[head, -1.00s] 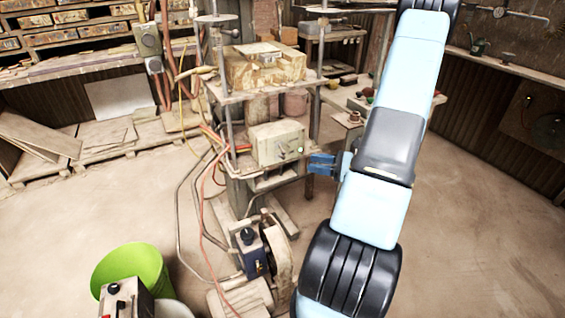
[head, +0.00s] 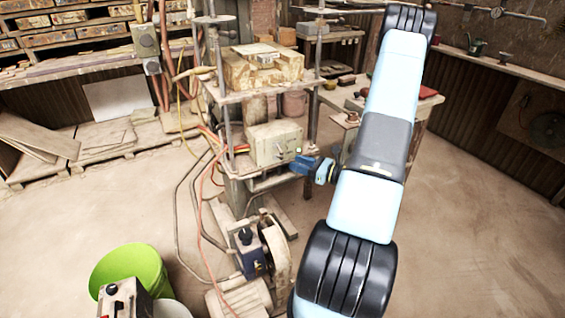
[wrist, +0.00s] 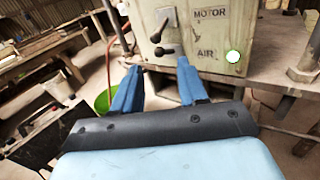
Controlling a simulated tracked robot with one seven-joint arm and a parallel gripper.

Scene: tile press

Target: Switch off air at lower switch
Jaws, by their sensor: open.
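The cream control box (head: 268,146) sits on the press frame in the head view. In the wrist view the box (wrist: 222,20) fills the upper middle, with the labels MOTOR above and AIR below. The upper switch lever (wrist: 160,28) is beside MOTOR and the lower switch lever (wrist: 168,50) is beside AIR. In the head view my gripper (head: 303,165) is just right of the box; contact cannot be told.
The press shelf (wrist: 275,75) extends right of the box, with a metal post (wrist: 310,45) at the right edge. Hoses (head: 207,200) and a motor unit (head: 250,252) are below the box. A green bucket (head: 132,268) stands lower left. Open floor lies to the right.

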